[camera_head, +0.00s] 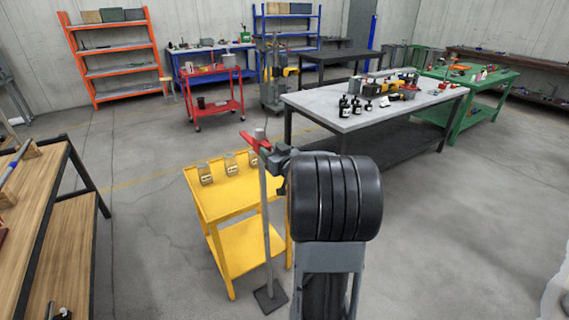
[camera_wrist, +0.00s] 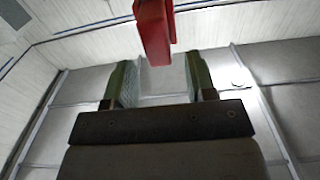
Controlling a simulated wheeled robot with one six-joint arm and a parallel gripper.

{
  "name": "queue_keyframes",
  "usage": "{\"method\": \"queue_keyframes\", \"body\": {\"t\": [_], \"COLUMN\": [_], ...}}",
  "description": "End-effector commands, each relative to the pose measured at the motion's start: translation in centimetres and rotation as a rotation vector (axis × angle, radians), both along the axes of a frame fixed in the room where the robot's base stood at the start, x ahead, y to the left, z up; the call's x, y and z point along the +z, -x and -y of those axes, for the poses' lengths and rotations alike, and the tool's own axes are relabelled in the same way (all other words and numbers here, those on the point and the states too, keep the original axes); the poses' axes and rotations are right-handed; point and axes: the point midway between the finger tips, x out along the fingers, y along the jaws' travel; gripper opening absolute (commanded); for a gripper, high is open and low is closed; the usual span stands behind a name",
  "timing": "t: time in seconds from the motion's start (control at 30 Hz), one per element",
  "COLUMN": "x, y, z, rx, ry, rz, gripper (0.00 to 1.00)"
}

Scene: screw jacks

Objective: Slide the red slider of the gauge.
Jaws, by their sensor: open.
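The gauge is a thin grey upright post (camera_head: 265,215) on a dark square base (camera_head: 270,297), standing on the floor in front of the yellow cart. Its red slider (camera_head: 252,142) sits near the top of the post. My gripper (camera_head: 276,160) is close beside the upper post, by the slider; its fingertips are hard to make out there. In the wrist view my gripper (camera_wrist: 160,75) is open, with green-edged fingers apart. The red slider (camera_wrist: 153,32) hangs in from the top edge, in line with the gap. I cannot tell if it is between the fingers.
The yellow cart (camera_head: 232,196) stands right behind the post, with several small jacks (camera_head: 231,167) on top. A wooden bench (camera_head: 42,190) is at the left. A grey-topped table (camera_head: 375,105) stands behind at the right. The floor at the right is clear.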

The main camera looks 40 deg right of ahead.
Motion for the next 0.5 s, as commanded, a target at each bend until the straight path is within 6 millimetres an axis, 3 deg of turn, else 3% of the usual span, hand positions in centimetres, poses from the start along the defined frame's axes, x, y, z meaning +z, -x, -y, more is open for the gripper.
{"method": "queue_keyframes", "body": {"t": [0.2,0.5], "x": [0.0,0.1], "y": [4.7,8.8], "z": [-0.6,-1.1], "rx": [-0.003,-0.002], "ry": [0.001,0.0], "rz": [0.002,0.003], "gripper": [0.51,0.51]}}
